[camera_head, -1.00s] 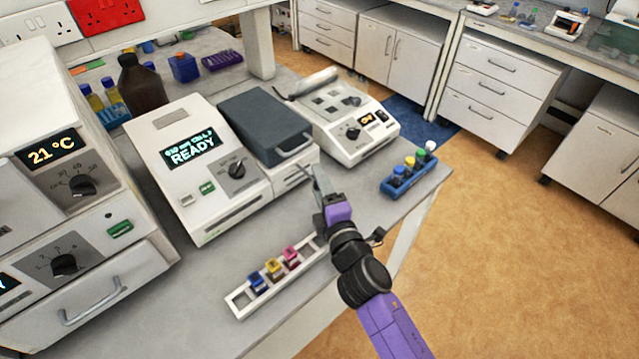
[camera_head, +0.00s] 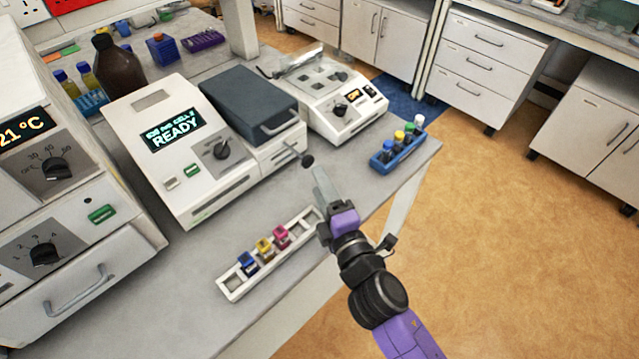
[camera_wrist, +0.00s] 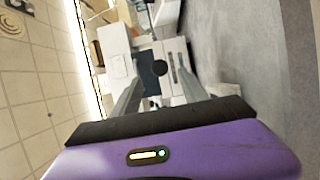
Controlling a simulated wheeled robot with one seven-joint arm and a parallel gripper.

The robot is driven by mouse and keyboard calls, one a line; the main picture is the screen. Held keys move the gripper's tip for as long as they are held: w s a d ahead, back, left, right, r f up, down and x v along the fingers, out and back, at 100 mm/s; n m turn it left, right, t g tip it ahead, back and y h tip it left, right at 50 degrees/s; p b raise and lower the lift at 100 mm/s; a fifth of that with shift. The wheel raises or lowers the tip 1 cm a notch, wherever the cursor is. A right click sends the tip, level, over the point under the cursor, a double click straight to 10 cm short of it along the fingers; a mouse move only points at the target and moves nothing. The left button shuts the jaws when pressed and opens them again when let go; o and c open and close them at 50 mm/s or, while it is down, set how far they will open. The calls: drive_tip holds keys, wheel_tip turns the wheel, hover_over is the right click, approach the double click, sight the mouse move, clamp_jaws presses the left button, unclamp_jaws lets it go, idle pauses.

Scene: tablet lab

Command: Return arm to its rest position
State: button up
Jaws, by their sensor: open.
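My purple and black arm reaches in from the bottom right in the head view. My gripper (camera_head: 314,178) is above the bench near its front edge, between the white cuvette rack and the blue vial rack. In the wrist view, the two grey fingers of my gripper (camera_wrist: 156,95) stand apart.
The white rack (camera_head: 232,290) holds blue, yellow and pink-topped cuvettes. The blue rack (camera_head: 385,166) holds several capped vials. A READY-display instrument (camera_head: 165,197) and a white device (camera_head: 343,128) stand behind. Drawered equipment (camera_head: 85,255) is left. Floor (camera_head: 520,230) at right is clear.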

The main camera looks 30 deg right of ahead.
idle(0.3)
drive_tip(key=shift+a+r+m, duration=0.3)
drive_tip(key=shift+m, duration=0.2)
drive_tip(key=shift+s+a+r+m+t+y, duration=0.15)
drive_tip(key=shift+a+r+m+y, duration=0.1)
drive_tip(key=shift+r+m, duration=0.2)
drive_tip(key=shift+s+a+r+m+t+y, duration=0.2)
drive_tip(key=shift+r+m, duration=0.15)
drive_tip(key=shift+r, duration=0.15)
drive_tip(key=s+d+m+g, duration=0.1)
drive_tip(key=s+m, duration=0.6)
drive_tip(key=s, duration=1)
drive_tip(key=s+m+g, duration=0.3)
drive_tip(key=s+m, duration=0.4)
drive_tip(key=s, duration=1)
drive_tip(key=shift+d+m, duration=0.3)
drive_tip(key=shift+d, duration=0.1)
